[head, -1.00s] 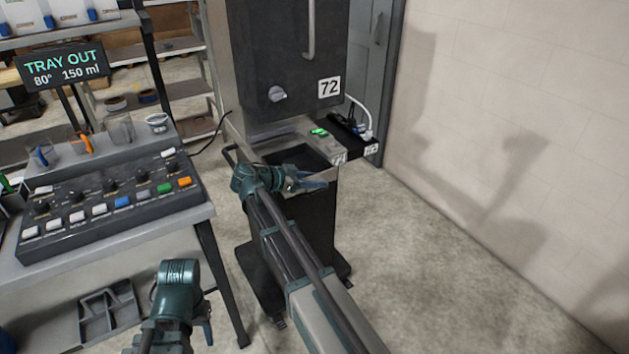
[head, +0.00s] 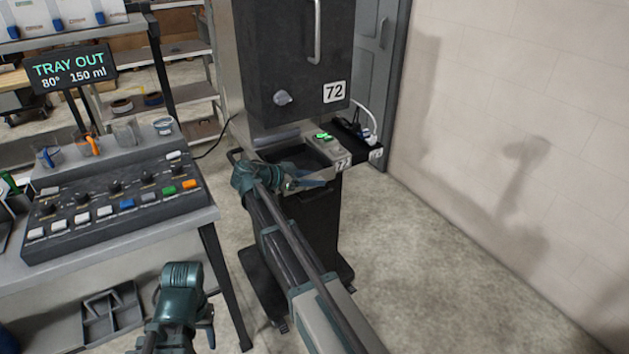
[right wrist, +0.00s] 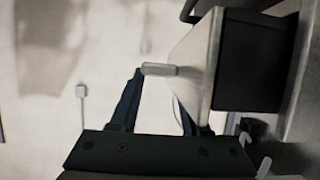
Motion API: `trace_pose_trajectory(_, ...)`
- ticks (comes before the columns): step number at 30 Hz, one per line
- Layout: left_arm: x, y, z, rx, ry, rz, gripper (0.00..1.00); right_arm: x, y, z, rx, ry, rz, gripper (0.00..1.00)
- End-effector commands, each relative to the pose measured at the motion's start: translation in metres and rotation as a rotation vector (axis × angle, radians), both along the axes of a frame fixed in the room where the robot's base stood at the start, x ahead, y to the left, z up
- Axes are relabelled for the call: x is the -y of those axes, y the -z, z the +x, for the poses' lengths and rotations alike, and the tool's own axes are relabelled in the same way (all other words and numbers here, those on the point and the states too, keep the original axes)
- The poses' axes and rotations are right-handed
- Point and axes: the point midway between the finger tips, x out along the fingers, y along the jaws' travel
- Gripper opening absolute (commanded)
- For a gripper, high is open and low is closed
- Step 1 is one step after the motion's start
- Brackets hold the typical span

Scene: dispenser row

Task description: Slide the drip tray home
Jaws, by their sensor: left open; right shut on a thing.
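The drip tray (head: 318,172) sticks out from the front of the dark dispenser numbered 72 (head: 300,60). Its dark inside and pale metal rim show. My right gripper (head: 312,184) is at the tray's front and shut on its handle. In the right wrist view, the short pale handle (right wrist: 160,69) lies at the fingertips of my right gripper (right wrist: 158,80), on the tray's pale front. My arm and gripper hide part of the tray. My left gripper (head: 208,332) is open and empty, low at the left. The display (head: 73,68) reads "TRAY OUT 80° 150 ml".
A bench with a button panel (head: 115,205) and several cups stands left of the dispenser. A black ledge with a white cable (head: 366,148) is to the tray's right. The wall (head: 500,120) is further right. The floor in front is clear.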

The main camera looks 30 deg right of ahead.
Motion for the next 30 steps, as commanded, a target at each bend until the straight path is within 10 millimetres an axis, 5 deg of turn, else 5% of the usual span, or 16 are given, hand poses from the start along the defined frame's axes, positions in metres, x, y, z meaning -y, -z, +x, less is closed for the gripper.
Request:
trace_pose_trajectory(20,0.0,0.0,0.0,0.0,0.0,0.0,0.5,-0.002,0.0,0.023,0.001,0.0,-0.001,0.0)
trace_pose_trajectory(21,0.0,0.0,0.0,0.0,0.0,0.0,0.5,-0.002,0.0,0.022,0.001,0.0,-0.001,0.54)
trace_pose_trajectory(26,0.0,0.0,0.0,0.0,0.0,0.0,0.5,-0.002,0.0,0.022,0.0,0.0,-0.001,0.82)
trace_pose_trajectory(30,0.0,0.0,0.0,0.0,0.0,0.0,0.5,-0.002,0.0,0.022,0.0,0.0,0.0,0.82)
